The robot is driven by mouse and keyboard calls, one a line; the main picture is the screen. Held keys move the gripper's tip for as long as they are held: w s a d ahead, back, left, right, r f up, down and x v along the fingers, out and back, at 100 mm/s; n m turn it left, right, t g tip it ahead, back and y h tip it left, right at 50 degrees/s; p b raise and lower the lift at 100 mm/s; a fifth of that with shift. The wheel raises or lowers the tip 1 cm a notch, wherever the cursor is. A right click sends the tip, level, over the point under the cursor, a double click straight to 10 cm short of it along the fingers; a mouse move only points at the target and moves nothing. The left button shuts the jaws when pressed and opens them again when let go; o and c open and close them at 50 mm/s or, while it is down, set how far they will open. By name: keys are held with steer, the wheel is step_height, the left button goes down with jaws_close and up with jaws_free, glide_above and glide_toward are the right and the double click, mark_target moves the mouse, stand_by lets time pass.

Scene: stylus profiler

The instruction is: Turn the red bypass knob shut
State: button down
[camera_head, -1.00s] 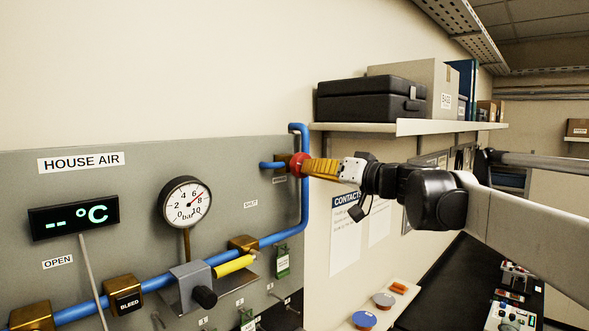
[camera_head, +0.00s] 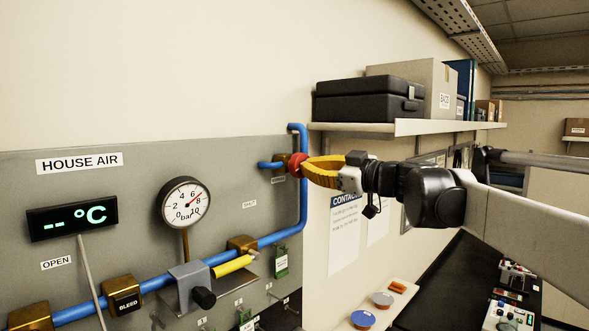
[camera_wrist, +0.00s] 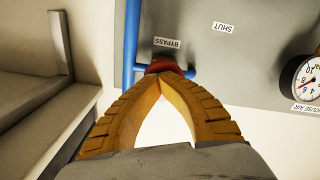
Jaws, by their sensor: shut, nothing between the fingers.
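The red bypass knob (camera_head: 297,165) sits on a brass valve body at the upper right of the grey panel, beside the blue pipe. My gripper (camera_head: 307,168) reaches in from the right with its yellow fingers at the knob's face. In the wrist view the ribbed fingers of my gripper (camera_wrist: 157,78) bow outward and meet at the tips, with nothing between them. The red knob (camera_wrist: 165,66) shows just beyond the tips and is partly hidden by them. I cannot tell whether the tips touch it. The BYPASS label (camera_wrist: 167,43) appears upside down.
The blue pipe (camera_head: 304,200) runs vertically beside the knob. A shelf (camera_head: 400,127) with a black case (camera_head: 370,100) and boxes juts out above my arm. A pressure gauge (camera_head: 185,203) and yellow lever (camera_head: 234,265) are lower left. A SHUT label (camera_wrist: 222,27) is on the panel.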

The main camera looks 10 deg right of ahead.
steer(key=n, duration=0.9)
steer(key=shift+r, duration=0.2)
steer(key=c, duration=1.8)
jaws_free()
